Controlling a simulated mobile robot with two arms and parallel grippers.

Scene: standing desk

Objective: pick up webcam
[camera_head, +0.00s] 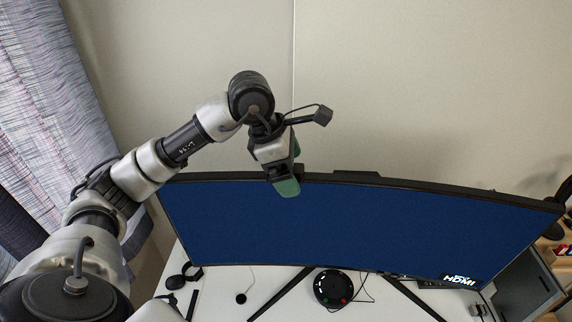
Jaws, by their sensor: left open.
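My left arm comes in from the left, and its gripper (286,184) is at the top edge of the monitor (350,225), left of its middle. The gripper points down, with a green fingertip in front of the blue screen. It is open. A small dark piece (299,169) shows just beside the fingers at the monitor's top edge. It may be part of the webcam, but the gripper hides most of that spot and I cannot tell whether they touch. My right gripper is not in view.
A low dark strip (356,174) sits along the monitor's top edge. Below, on the white desk (220,290), are a round black device (333,288), cables and monitor legs. A curtain (45,110) hangs at left. A dark box (525,285) stands at right. The wall above is clear.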

